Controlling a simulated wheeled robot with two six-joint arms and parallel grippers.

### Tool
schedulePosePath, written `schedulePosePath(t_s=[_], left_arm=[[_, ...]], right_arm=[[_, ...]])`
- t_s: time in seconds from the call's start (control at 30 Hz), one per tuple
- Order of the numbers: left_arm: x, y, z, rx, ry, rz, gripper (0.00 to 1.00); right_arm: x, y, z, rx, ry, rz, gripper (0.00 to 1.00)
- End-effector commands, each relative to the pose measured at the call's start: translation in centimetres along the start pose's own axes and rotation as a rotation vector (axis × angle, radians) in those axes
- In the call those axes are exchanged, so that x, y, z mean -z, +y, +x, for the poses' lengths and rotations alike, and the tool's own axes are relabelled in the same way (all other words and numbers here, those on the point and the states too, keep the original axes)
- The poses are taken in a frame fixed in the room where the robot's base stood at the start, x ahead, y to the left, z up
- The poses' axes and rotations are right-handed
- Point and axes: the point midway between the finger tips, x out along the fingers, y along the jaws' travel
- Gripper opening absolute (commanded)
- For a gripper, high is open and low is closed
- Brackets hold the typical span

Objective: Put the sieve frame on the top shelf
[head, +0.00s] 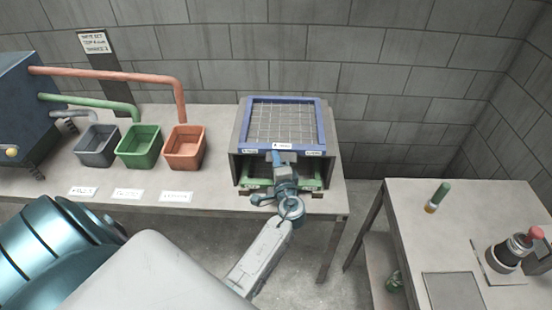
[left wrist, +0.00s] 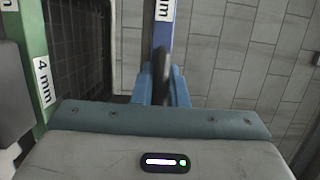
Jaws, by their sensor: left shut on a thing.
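The blue sieve frame (head: 319,120) with a square wire mesh lies over the top of the grey rack (head: 239,168) in the head view. My left gripper (head: 284,157) is shut on the middle of its front edge, which carries small white labels. In the left wrist view the gripper's blue fingers (left wrist: 163,85) close on the blue frame (left wrist: 163,35). I cannot tell whether the frame rests on the rack or hangs just above it. A green frame (head: 316,184) sits lower inside the rack; its "4 mm" label (left wrist: 44,85) shows in the left wrist view.
Grey (head: 97,160), green (head: 139,162) and orange bins (head: 184,163) stand left of the rack on the bench (head: 225,196). A second table (head: 400,215) at right holds a small green-topped tube (head: 440,193) and a red-knobbed device (head: 508,254). A brick wall is close behind the rack.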

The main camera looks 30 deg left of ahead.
Motion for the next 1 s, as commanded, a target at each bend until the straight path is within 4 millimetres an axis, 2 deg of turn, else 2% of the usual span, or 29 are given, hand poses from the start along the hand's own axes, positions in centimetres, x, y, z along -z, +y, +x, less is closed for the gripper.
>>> schedulePosePath(t_s=[0.27,0.3,0.4,0.73,0.87,1.0], left_arm=[[0.0,0.0,0.1,0.004,0.000,-0.002,0.00],[0.0,0.2,0.0,0.001,0.000,0.000,0.17],[0.0,0.1,0.0,0.001,0.000,0.000,0.34],[0.0,-0.2,0.0,0.001,0.000,0.000,0.34],[0.0,0.4,-1.7,-0.001,0.001,-0.003,0.34],[0.0,0.5,-4.3,-0.002,0.000,-0.004,0.34]], right_arm=[[0.0,0.1,0.3,-0.001,0.000,-0.001,0.36],[0.0,0.1,0.3,-0.001,0.000,-0.001,0.36],[0.0,0.1,0.2,-0.002,0.000,-0.001,0.36],[0.0,0.2,-0.1,-0.002,0.000,-0.001,0.36],[-0.1,0.1,1.1,-0.002,0.000,-0.001,0.36],[-0.2,0.0,2.2,-0.002,0.001,-0.001,0.36]])
